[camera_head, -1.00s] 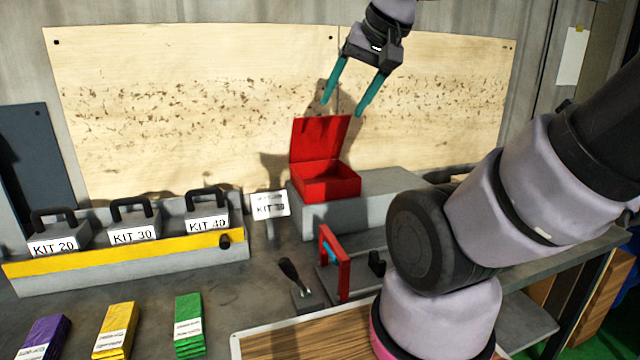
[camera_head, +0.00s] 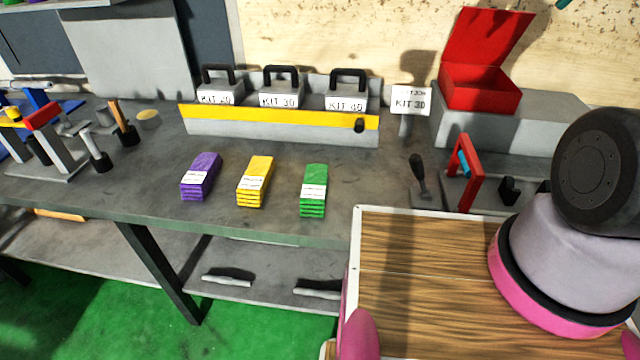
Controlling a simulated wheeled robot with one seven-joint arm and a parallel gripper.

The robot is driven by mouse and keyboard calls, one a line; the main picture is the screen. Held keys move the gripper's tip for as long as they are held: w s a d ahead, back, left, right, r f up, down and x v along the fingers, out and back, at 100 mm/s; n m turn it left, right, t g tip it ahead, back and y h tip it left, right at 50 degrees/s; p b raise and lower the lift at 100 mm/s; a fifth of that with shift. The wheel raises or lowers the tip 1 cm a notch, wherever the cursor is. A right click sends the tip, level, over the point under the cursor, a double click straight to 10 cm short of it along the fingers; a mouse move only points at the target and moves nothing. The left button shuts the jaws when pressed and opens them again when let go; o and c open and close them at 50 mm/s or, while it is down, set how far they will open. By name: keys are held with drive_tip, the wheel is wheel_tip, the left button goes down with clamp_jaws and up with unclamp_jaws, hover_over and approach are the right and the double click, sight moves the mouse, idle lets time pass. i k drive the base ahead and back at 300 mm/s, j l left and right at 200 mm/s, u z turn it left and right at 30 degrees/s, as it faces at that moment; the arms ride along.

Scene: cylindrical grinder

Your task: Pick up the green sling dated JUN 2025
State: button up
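A green sling (camera_head: 313,191) lies folded in a stack near the front edge of the grey bench, with a white label whose date is too small to read. To its left lie a yellow folded sling (camera_head: 255,182) and a purple folded sling (camera_head: 201,177), each with a white label. My gripper is out of the picture now; only a small teal tip shows at the top right edge. My arm fills the right side, away from the slings. I cannot tell how far open the gripper is.
Behind the slings stands a grey rack with a yellow strip (camera_head: 280,118) holding kit boxes. An open red box (camera_head: 480,95) sits on a grey block at right. A small handled tool (camera_head: 419,180) and red frame (camera_head: 466,175) stand right of the green sling. Bench space around the slings is clear.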

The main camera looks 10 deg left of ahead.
sight(313, 198)
drive_tip(key=l+u, duration=0.5)
drive_tip(key=k+l+u, duration=0.15)
drive_tip(key=u, duration=0.35)
drive_tip(key=k+l+u, duration=0.2)
drive_tip(key=l+u, duration=0.3)
